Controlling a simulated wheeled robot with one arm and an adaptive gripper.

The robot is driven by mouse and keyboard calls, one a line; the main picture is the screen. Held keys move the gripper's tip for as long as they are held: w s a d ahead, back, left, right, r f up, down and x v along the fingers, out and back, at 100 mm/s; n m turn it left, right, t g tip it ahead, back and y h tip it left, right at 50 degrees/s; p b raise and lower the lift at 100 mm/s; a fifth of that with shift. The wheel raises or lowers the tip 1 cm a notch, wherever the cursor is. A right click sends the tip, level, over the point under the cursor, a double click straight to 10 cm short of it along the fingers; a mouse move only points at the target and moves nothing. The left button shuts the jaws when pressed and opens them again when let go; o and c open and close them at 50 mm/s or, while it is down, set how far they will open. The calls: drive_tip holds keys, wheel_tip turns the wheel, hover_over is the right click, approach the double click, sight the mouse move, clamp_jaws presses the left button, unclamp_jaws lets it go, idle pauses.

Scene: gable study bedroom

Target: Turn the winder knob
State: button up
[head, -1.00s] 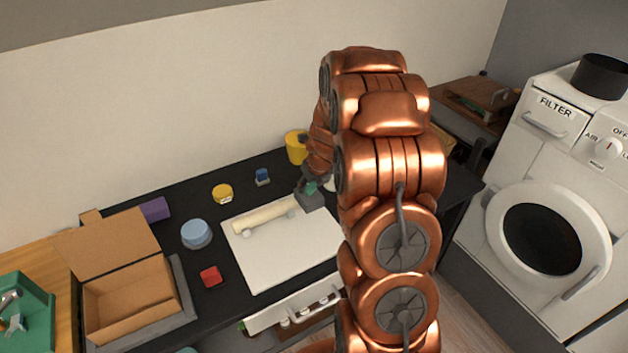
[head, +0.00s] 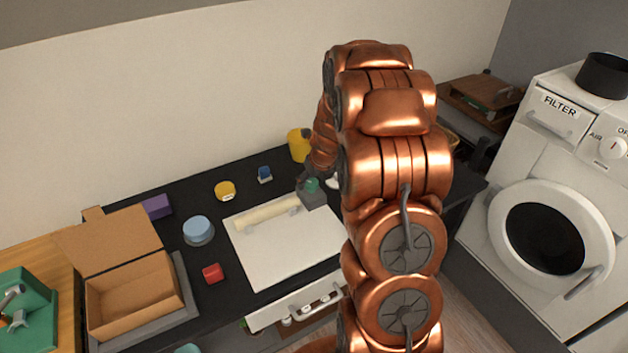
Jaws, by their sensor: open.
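A cream roller (head: 266,214) lies along the back of a white board (head: 285,251) on the black desk, held by small grey supports. It looks like the winder, but I cannot make out its knob. My gripper (head: 313,192), dark grey and green, is low at the roller's right end. The gripper and arm cover that end, so a knob there may be hidden. I cannot tell whether the gripper touches the roller. Its fingers are too small to make out clearly; nothing is seen held in it.
A yellow mug (head: 299,146) stands behind my gripper. A small blue item (head: 264,174), yellow round item (head: 225,190), light-blue round tub (head: 198,229) and red block (head: 212,273) lie left of my arm. An open cardboard box (head: 135,299) is further left. A white dryer (head: 545,170) stands right.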

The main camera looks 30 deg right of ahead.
drive_tip(key=v, duration=1.1)
idle(0.4)
drive_tip(key=s+a+r+n+g+y, duration=0.1)
drive_tip(key=s+a+r+n+g, duration=0.1)
drive_tip(key=s+a+n, duration=0.65)
drive_tip(key=s+a+r+n+g+y, duration=0.1)
drive_tip(key=s+a+r+n, duration=0.2)
drive_tip(key=s+a+n, duration=0.55)
drive_tip(key=s+a+n+g, duration=0.1)
drive_tip(key=s+a+n, duration=0.2)
drive_tip(key=s+n, duration=0.4)
drive_tip(key=s+a+r+n+g+h, duration=0.1)
drive_tip(key=s+a+n+g, duration=0.1)
drive_tip(key=s+n, duration=0.6)
drive_tip(key=n, duration=0.4)
drive_tip(key=shift+s+a+n+h, duration=0.3)
drive_tip(key=shift+a+n, duration=0.05)
drive_tip(key=shift+n, duration=0.05)
